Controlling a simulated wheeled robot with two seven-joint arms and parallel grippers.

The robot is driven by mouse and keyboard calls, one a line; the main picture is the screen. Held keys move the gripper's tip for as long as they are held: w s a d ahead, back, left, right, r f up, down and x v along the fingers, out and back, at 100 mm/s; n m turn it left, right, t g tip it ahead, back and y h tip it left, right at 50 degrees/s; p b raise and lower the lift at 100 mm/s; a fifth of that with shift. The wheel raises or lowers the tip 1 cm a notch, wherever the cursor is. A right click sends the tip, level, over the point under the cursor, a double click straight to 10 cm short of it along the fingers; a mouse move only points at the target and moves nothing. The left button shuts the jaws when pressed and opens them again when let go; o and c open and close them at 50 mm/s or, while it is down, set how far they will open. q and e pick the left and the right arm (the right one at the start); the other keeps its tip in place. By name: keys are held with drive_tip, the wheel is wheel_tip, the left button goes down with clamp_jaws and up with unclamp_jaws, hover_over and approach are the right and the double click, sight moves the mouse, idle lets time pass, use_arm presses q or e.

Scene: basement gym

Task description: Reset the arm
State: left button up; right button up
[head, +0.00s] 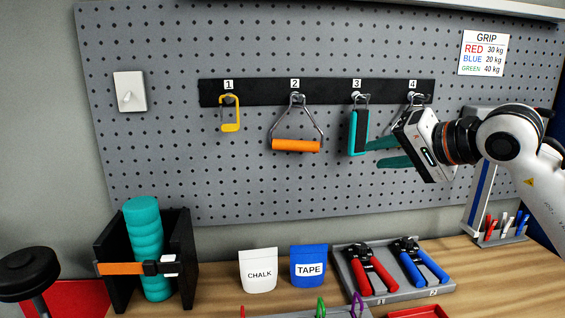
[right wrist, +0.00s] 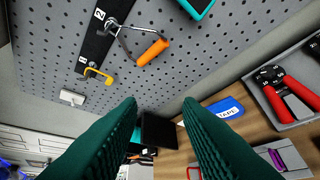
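My right gripper (head: 376,154) is in front of the pegboard, its arm coming in from the right. Its two teal fingers point left and are spread apart. In the right wrist view the fingers (right wrist: 160,115) also stand open with nothing held between them. In the head view the fingertips show close beside the teal-and-black piece (head: 352,132) on hook 3; I cannot tell whether they touch. The gripper body covers most of what is at hook 4, where only a metal loop (head: 416,99) shows. My left gripper is not in view.
The black hook rail (head: 260,93) holds a yellow clip (head: 230,126) and an orange-handled grip (head: 296,146). Below stand a teal roller (head: 143,220) in a black holder, chalk (head: 258,270) and tape (head: 308,265) pouches, and a grey tray (head: 395,289) with red and blue hand grippers.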

drive_tip(key=s+a+f+m+y, duration=0.3)
drive_tip(key=s+a+m+y, duration=0.5)
drive_tip(key=a+m+y, duration=0.4)
drive_tip(key=w+d+f+m+t+h, duration=0.1)
drive_tip(key=d+f+m+t+h, duration=0.4)
drive_tip(key=m, duration=0.9)
drive_tip(key=w+d+f+m+t+h, duration=0.1)
drive_tip(key=d+f+m+t+h, duration=0.2)
drive_tip(key=d+m+t+h, duration=0.7)
drive_tip(key=s+d+f+m+g+h, duration=0.1)
drive_tip(key=s+f+m+g+h, duration=0.2)
drive_tip(key=f+m+g+h, duration=1)
drive_tip(key=s+a+f+m+g+y, duration=0.1)
drive_tip(key=s+f+m+g+y, duration=0.85)
drive_tip(key=s+f+m, duration=1.15)
drive_tip(key=s+f+n+g, duration=0.1)
drive_tip(key=s+f+n, duration=0.1)
drive_tip(key=f, duration=1.3)
drive_tip(key=s+f+n, duration=0.2)
drive_tip(key=f+n, duration=0.1)
drive_tip(key=f, duration=1.2)
drive_tip(key=s+d+f+g+h, duration=0.1)
drive_tip(key=s+d+f, duration=0.1)
drive_tip(key=s+f, duration=1.4)
drive_tip(key=shift+s+d, duration=0.3)
drive_tip(key=shift+s, duration=0.1)
